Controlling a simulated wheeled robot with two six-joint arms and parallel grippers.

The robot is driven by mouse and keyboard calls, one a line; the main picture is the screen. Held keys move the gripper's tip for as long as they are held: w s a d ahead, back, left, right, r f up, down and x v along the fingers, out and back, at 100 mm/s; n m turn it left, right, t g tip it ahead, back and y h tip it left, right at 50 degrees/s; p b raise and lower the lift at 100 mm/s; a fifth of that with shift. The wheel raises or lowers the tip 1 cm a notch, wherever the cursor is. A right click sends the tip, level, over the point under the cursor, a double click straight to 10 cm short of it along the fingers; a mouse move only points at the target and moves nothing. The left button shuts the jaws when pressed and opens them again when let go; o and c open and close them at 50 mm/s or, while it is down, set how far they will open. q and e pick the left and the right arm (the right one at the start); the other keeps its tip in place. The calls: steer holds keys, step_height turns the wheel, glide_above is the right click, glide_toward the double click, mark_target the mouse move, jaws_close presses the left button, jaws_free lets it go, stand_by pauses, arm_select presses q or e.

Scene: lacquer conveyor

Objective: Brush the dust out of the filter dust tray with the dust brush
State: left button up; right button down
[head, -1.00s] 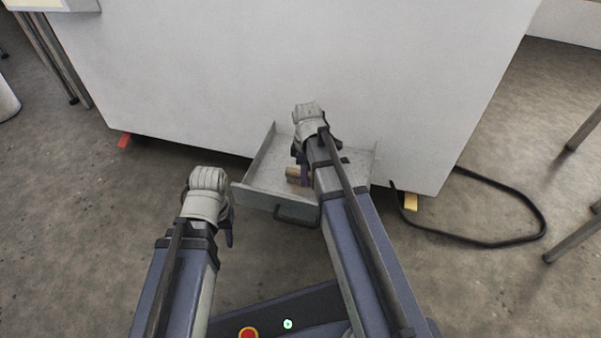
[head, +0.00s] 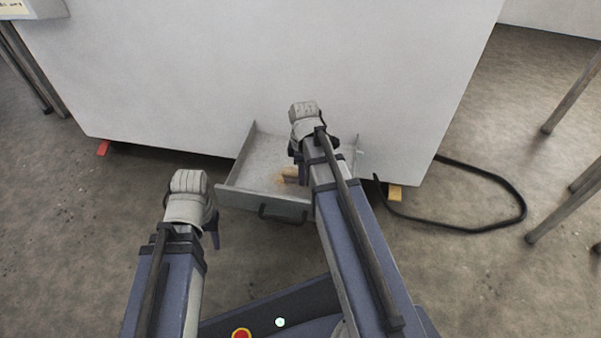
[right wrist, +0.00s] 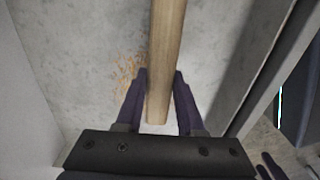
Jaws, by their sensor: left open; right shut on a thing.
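The filter dust tray (head: 232,199) is a grey metal drawer with a dark front handle, pulled out low from the white cabinet. A tan patch of dust (head: 284,181) lies on its floor and also shows in the right wrist view (right wrist: 127,72). My right gripper (head: 300,176) is down inside the tray, shut on the wooden handle of the dust brush (right wrist: 165,50). The brush's bristles are not visible. My left gripper (head: 213,230) is open and empty, in front of the tray's left side.
The white cabinet (head: 290,60) stands behind the tray on small red and yellow feet. A black cable (head: 510,190) loops on the floor at the right. Metal table legs stand at the far left and right. The floor left of the tray is clear.

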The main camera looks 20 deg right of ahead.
mark_target(289, 170)
steer(key=shift+s+d, duration=0.5)
steer(key=shift+d, duration=0.2)
steer(key=shift+s+d, duration=0.5)
steer(key=shift+d, duration=0.2)
steer(key=shift+w+a, duration=0.1)
steer(key=shift+w+a, duration=0.45)
steer(key=shift+a, duration=0.2)
steer(key=shift+w+a, duration=0.45)
steer(key=shift+a, duration=0.2)
steer(key=shift+w+a, duration=0.1)
steer(key=shift+a, duration=0.1)
steer(key=shift+a, duration=0.1)
steer(key=shift+w+a, duration=0.55)
steer(key=shift+a, duration=0.2)
steer(key=shift+w+a, duration=0.55)
steer(key=shift+a, duration=0.2)
